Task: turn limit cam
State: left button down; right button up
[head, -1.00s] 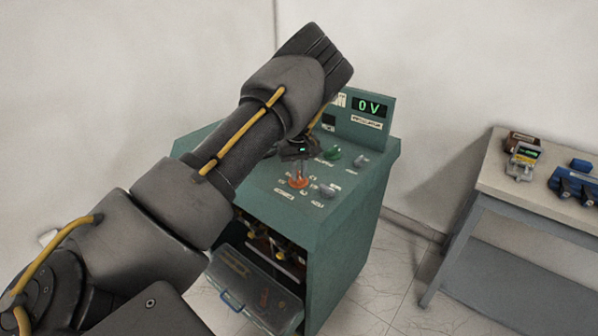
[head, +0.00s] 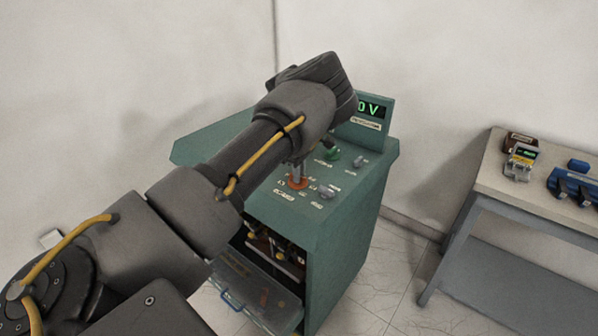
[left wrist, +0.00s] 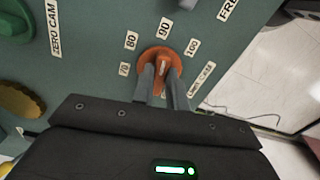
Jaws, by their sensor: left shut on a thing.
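The limit cam is an orange-red knob (head: 297,184) on the sloping top of the green cabinet (head: 345,215). In the left wrist view the knob (left wrist: 162,60) has a raised ridge and printed marks 70, 80, 90 and 100 around it. My left gripper (left wrist: 161,80) is shut on the ridge, one finger on each side. In the head view the fingers of my left gripper (head: 296,174) reach down onto the knob; my wrist hides most of the gripper body. The ridge's exact reading is hard to tell. My right gripper is not in view.
A green knob (head: 333,154) and grey knobs (head: 326,192) stand close by on the panel. The ZERO CAM label (left wrist: 54,28) shows left of the knob. A voltage display (head: 371,107) rises behind. A side table (head: 487,180) with devices stands at right.

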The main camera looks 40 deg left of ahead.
pick_arm(q)
jog(key=n, duration=0.3)
jog(key=shift+a+n, duration=0.1)
jog(key=shift+n, duration=0.3)
jog(key=n, duration=0.3)
jog(key=shift+w+n+p, duration=0.1)
jog(key=shift+n+p, duration=0.2)
jog(key=shift+p, duration=0.1)
jog(key=n, duration=0.3)
jog(key=shift+a+n, duration=0.1)
jog(key=shift+n, duration=0.2)
jog(key=n, duration=0.4)
jog(key=shift+n, duration=0.3)
jog(key=n, duration=0.3)
jog(key=shift+a+n+p, duration=0.1)
jog(key=shift+n+p, duration=0.2)
jog(key=n, duration=0.8)
jog(key=shift+a, duration=0.1)
jog(key=shift+n, duration=1.9)
